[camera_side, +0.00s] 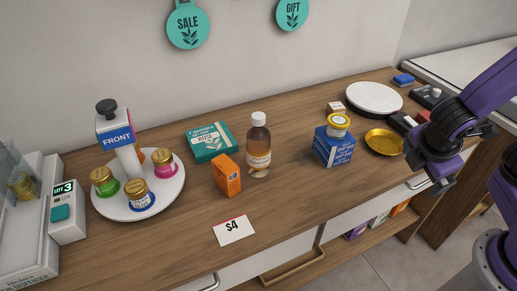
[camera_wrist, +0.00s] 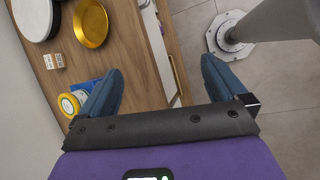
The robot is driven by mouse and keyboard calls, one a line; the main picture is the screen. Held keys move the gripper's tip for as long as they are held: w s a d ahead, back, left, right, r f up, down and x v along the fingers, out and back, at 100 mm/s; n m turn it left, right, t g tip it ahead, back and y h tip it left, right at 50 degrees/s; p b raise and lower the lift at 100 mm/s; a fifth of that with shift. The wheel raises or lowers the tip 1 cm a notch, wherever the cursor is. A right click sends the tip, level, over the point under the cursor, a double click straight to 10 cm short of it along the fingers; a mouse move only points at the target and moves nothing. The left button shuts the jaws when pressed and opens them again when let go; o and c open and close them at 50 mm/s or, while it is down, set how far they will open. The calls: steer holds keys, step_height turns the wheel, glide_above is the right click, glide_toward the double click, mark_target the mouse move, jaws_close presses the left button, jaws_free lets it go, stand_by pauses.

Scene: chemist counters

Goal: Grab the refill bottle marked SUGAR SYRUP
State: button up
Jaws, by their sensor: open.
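An amber bottle (camera_side: 258,145) with a pale cap and a cream label stands upright near the middle of the wooden counter in the side view. Its label is too small to read, so I cannot tell whether it says SUGAR SYRUP. My gripper (camera_side: 445,180) is at the right, by the counter's front edge, well apart from the bottle. In the wrist view my gripper (camera_wrist: 160,85) has its two blue fingers spread, with nothing between them. The bottle does not show in the wrist view.
An orange box (camera_side: 227,176) stands close left of the bottle, a teal box (camera_side: 210,142) behind it. Blue boxes (camera_side: 333,149) topped by a yellow-lidded tub (camera_side: 338,125) and a gold dish (camera_side: 384,142) lie between bottle and gripper. A white turntable (camera_side: 110,207) holds jars at left.

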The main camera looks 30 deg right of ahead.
steer(key=w+a+n+t+h, duration=0.3)
steer(key=w+n+t+h, duration=0.1)
steer(key=w, duration=0.3)
steer(key=n+t+y, duration=0.8)
steer(key=n+t, duration=0.4)
steer(key=n, duration=0.3)
glide_toward(264, 151)
steer(key=w, duration=1)
steer(key=shift+d, duration=0.35)
steer(key=shift+w+f, duration=0.15)
steer(key=shift+w, duration=1.15)
steer(key=shift+w+f, duration=0.15)
steer(key=shift+w, duration=1.15)
steer(key=shift+r, duration=0.1)
steer(key=c, duration=1.5)
